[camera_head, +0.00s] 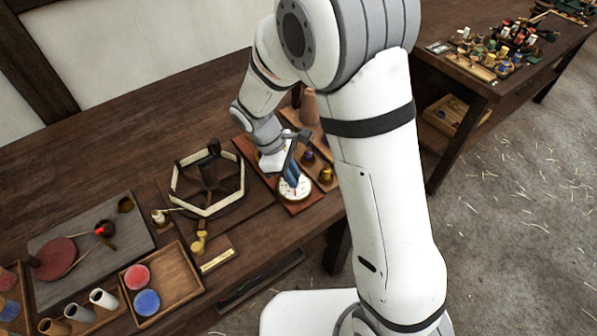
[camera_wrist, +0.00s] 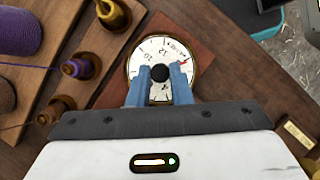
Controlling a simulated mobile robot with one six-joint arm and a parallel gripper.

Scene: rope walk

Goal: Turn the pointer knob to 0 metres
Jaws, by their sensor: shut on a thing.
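A round white dial with a brass rim (camera_wrist: 158,44) sits on a reddish-brown board in the wrist view. Its black pointer knob (camera_wrist: 160,74) is at the middle. A small red mark shows at the dial's upper right edge; the printed figures are too small to read surely. My gripper (camera_wrist: 161,70) has its two blue fingers on either side of the knob, shut on it. In the head view the dial (camera_head: 301,190) is partly covered by my gripper (camera_head: 291,174), and the knob cannot be made out there.
Purple (camera_wrist: 80,67) and yellow (camera_wrist: 112,14) thread spools stand on a wooden board left of the dial in the wrist view. A white-rimmed hexagonal reel (camera_head: 207,211) stands left of it in the head view. The table's front edge is close by.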

